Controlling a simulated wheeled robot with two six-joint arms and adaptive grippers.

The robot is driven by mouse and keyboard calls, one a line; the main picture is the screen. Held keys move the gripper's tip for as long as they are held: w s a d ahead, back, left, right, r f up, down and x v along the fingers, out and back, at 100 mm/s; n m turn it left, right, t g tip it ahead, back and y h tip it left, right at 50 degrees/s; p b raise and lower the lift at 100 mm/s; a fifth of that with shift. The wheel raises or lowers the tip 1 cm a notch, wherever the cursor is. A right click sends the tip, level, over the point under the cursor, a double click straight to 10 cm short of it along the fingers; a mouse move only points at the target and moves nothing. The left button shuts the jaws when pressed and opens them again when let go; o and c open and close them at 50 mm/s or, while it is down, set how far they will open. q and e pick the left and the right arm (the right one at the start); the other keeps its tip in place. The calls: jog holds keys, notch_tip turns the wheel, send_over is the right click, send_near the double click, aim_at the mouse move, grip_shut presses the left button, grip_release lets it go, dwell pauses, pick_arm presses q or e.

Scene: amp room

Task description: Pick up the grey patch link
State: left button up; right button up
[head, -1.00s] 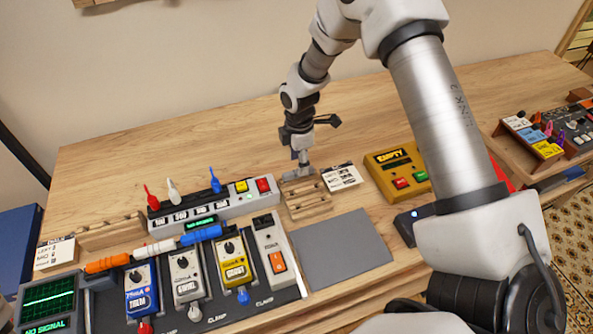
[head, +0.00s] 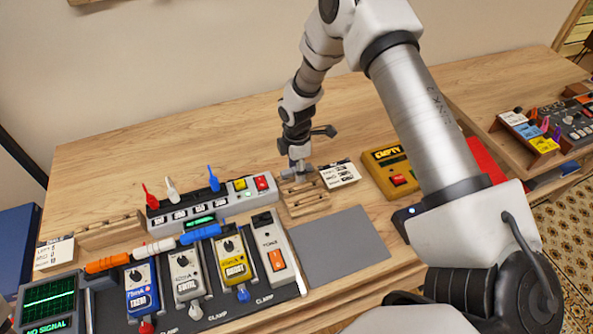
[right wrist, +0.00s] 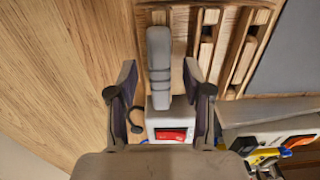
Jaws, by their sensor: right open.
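The grey patch link (right wrist: 159,65) is a long, rounded grey piece at the end of the slatted wooden rack (head: 306,205). In the right wrist view it stands lengthwise between the two fingers of my right gripper (right wrist: 160,80). The fingers are open, with a visible gap on each side of the link. In the head view my right gripper (head: 297,163) points down at the rack's back end and hides most of the link there. My left gripper is not in view.
A grey power strip (head: 213,207) with coloured plugs and a red switch stands close left of the rack. A white label card (head: 340,174) and yellow box (head: 388,172) lie to the right. A grey mat (head: 338,246) and several pedals (head: 187,276) are in front.

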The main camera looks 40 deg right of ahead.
grip_shut()
jog(key=shift+r, duration=0.1)
